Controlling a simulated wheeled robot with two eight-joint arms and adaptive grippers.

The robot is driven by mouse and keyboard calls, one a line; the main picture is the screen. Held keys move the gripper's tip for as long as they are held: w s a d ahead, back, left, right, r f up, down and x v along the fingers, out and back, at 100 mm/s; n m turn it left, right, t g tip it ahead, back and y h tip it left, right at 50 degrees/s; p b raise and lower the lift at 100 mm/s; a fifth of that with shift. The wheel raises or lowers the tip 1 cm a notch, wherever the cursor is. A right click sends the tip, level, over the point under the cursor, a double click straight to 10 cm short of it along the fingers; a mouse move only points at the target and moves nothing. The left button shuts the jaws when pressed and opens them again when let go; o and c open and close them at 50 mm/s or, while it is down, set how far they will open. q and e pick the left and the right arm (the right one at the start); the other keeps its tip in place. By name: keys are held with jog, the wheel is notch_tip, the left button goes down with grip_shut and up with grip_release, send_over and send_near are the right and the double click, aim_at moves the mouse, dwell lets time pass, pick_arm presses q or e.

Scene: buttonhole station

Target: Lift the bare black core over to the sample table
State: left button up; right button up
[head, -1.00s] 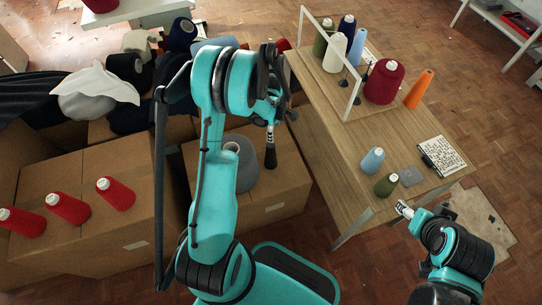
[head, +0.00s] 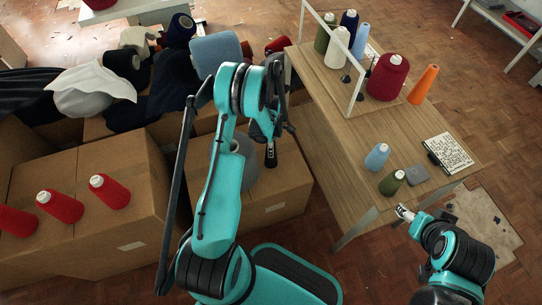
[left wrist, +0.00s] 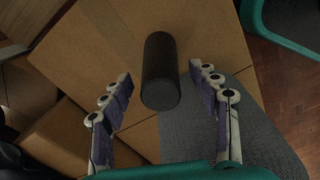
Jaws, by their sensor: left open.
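The bare black core (left wrist: 160,72) stands on a cardboard box in the left wrist view, its near end facing my camera. My left gripper (left wrist: 160,98) is open, with its fingers on either side of the core and gaps between. In the head view my left gripper (head: 270,145) is over the box beside a grey yarn cone (head: 243,165); I cannot clearly separate the core from the dark fingers there. The wooden sample table (head: 350,150) is to the right. My right gripper (head: 404,212) is near its front corner; its opening is too small to tell.
On the table are a white frame (head: 357,85), a burgundy cone (head: 387,77), an orange cone (head: 423,85), small blue (head: 377,157) and olive (head: 391,183) cones and a printed card (head: 449,152). The table's middle is clear.

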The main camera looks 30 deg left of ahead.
pick_arm(q)
jog(key=shift+r, duration=0.1)
jog(key=c, duration=1.1)
jog(key=shift+c, duration=0.2)
